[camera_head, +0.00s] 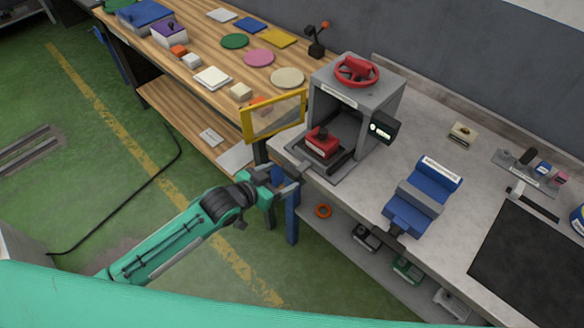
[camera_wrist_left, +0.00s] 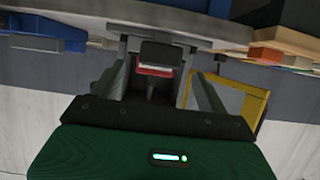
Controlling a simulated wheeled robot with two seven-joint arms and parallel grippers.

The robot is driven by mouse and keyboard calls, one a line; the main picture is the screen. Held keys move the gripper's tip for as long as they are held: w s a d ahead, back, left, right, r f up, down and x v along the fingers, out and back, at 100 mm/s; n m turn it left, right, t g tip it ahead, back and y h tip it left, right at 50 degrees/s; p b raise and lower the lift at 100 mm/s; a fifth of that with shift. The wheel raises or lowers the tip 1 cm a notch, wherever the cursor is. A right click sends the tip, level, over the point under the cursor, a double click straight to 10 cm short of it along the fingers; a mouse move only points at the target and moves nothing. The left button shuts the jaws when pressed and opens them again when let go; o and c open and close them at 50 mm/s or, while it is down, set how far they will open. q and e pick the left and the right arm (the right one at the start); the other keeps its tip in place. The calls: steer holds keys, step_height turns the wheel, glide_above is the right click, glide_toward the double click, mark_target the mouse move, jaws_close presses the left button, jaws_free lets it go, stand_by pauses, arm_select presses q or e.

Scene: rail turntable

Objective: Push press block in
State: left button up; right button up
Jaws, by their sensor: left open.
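The red press block (camera_head: 321,141) sits on a black plate in the open front of the grey press (camera_head: 338,90). It also shows in the left wrist view (camera_wrist_left: 155,71), between my fingers in the picture. My left gripper (camera_head: 296,174) is open and empty, just in front of the press and lower left of the block. I see no contact with the block. The gripper's two fingers also show in the wrist view (camera_wrist_left: 155,58). My right gripper is not in view.
A yellow-framed guard door (camera_head: 273,116) stands swung open at the press's left. A red handwheel (camera_head: 356,71) tops the press. A blue fixture (camera_head: 424,196) stands on the grey bench to the right. The wooden table (camera_head: 200,48) behind holds coloured discs and small blocks.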

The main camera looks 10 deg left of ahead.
mark_target(289, 173)
arm_select(q)
steer(key=p+x, duration=0.1)
steer(key=x, duration=0.4)
steer(key=shift+w+d+f, duration=0.15)
steer(key=shift+w+d, duration=0.15)
steer(key=c, duration=1.4)
steer(key=w+d+b, duration=0.1)
steer(key=w+d, duration=0.1)
steer(key=w, duration=0.1)
steer(key=w+d+b, duration=0.2)
steer(key=w+d, duration=0.1)
steer(key=w+d+b, duration=0.1)
steer(key=w+d, duration=0.1)
steer(key=w, duration=0.2)
steer(key=shift+d, duration=0.2)
